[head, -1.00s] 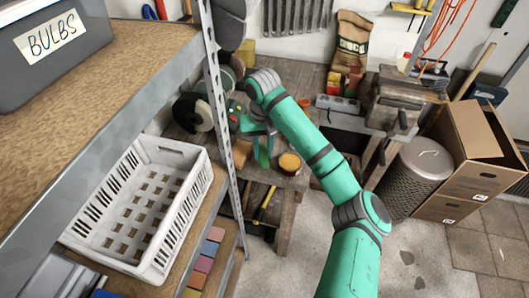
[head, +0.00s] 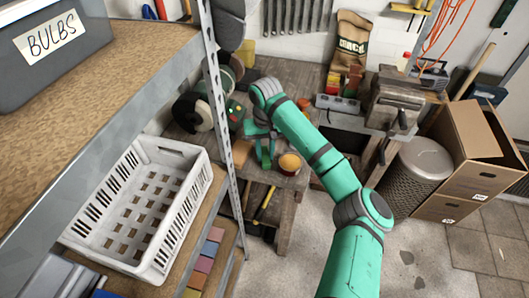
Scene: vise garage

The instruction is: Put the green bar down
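My teal arm reaches over the wooden workbench (head: 292,72) in the head view. My gripper (head: 264,146) points down at the bench's front part, left of a round tin with a yellowish top. The green bar (head: 266,160) shows as a small upright green strip right at my fingertips. The fingers and the bar are small and close in colour, so I cannot tell whether the fingers grip it or stand apart from it. Whether the bar's lower end touches the bench top is also unclear.
The tin (head: 289,163) stands close right of my gripper, near the bench's front edge. A brown block (head: 241,152) lies to the left. The shelf post (head: 221,110) rises at left; a vise (head: 393,100) is at right.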

